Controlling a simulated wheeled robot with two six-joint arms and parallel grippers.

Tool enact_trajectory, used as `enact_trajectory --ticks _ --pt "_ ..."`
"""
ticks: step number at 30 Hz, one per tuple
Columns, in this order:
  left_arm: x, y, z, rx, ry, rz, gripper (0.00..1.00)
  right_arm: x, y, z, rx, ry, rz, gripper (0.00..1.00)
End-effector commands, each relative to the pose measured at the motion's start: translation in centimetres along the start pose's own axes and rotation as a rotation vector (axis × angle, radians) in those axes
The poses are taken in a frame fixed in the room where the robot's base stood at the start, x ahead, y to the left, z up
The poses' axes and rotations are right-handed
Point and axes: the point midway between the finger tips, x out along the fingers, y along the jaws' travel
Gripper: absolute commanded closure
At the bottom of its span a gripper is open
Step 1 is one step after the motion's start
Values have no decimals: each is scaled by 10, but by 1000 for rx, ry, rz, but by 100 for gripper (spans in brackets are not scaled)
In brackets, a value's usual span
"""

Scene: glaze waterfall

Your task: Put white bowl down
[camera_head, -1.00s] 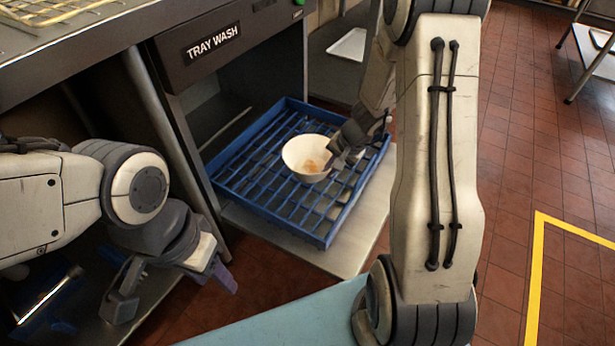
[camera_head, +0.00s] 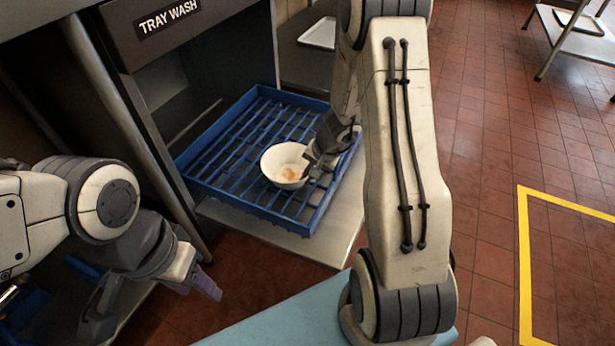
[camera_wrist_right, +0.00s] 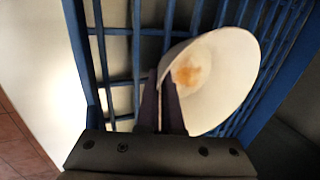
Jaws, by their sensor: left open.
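The white bowl (camera_head: 283,170), with an orange-brown stain inside, is over the slats of the blue rack (camera_head: 240,219). It looks roughly upright in the head view; I cannot tell whether it touches the slats. My right gripper (camera_head: 315,160) has its fingers on the bowl's right rim. The right wrist view shows its fingers (camera_wrist_right: 161,88) close together at the edge of the bowl (camera_wrist_right: 232,75), shut on the wall. My left gripper (camera_head: 150,303) is open and empty at the lower left, away from the rack.
The rack rests on a pale shelf (camera_head: 325,248) that projects from the tray wash unit (camera_head: 165,25). Free slats surround the bowl, mostly to its left. A light blue surface (camera_head: 290,325) lies in front. A metal table (camera_head: 575,35) stands at the upper right.

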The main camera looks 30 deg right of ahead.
Motion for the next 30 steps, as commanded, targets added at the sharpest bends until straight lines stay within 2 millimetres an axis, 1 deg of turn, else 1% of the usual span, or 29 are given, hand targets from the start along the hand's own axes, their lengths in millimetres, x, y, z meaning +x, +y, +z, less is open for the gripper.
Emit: enact_trajectory --ticks 2,5,14,17,20,27,30 --pt "4 0 0 0 0 0 50 4 1 0 -1 0 0 100" --pt "3 0 0 0 0 0 50 2 1 0 0 0 0 67" --pt "2 0 0 0 0 0 50 2 1 0 0 -1 0 67" --pt "-2 0 0 0 0 0 50 -2 -1 0 1 -1 0 67" --pt "-11 1 -1 0 0 0 50 -17 -2 -1 1 2 -1 67" --pt "-42 3 -2 0 0 0 50 -71 -3 -1 2 3 -1 67" --pt "-53 4 -3 0 0 0 50 -91 -2 -1 1 2 -1 67"
